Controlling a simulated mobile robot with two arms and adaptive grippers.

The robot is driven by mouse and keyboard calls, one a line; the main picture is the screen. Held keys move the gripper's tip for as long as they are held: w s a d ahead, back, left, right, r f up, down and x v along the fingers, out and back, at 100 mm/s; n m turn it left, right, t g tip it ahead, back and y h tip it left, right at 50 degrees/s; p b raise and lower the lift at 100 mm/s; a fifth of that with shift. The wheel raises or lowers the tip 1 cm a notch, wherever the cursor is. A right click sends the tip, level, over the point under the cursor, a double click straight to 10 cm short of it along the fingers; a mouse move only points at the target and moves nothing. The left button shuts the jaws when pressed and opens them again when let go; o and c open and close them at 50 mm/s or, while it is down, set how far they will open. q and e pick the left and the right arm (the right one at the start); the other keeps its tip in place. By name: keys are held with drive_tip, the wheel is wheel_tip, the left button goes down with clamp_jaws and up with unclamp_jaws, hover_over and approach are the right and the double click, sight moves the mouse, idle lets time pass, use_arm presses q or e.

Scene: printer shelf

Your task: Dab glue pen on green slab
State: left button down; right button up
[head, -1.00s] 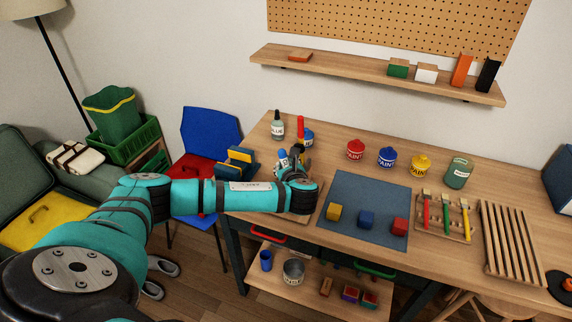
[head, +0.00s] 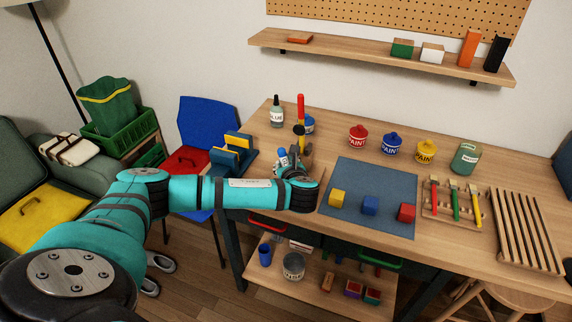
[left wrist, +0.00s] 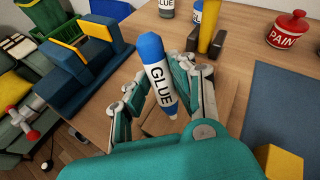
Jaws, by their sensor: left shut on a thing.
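The glue pen (left wrist: 158,78), white with blue ends and a GLUE label, is in my left gripper (left wrist: 155,95), which is shut around its body. The pen stands nearly upright, slightly tilted, above the tabletop's left part. In the head view the blue pen (head: 283,156) shows small at the left gripper (head: 292,165), partly hidden by the fingers. A green block (head: 402,48) lies on the wall shelf, well above and right of the gripper; it is the only green slab-like piece I can make out. My right gripper is not in view.
The blue mat (head: 375,180) holds yellow, blue and red cubes. Paint pots (head: 392,146) stand behind it. A glue bottle (head: 276,112) and a red-and-yellow upright tool (head: 301,108) stand behind my gripper. Blue-and-yellow holders (head: 235,152) stand left of it.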

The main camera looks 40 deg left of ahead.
use_arm(q)
drive_tip(key=shift+f, duration=0.5)
idle(1.3)
drive_tip(key=shift+r, duration=0.1)
wheel_tip(320, 180, up, 7)
drive_tip(key=p, duration=0.8)
idle(0.6)
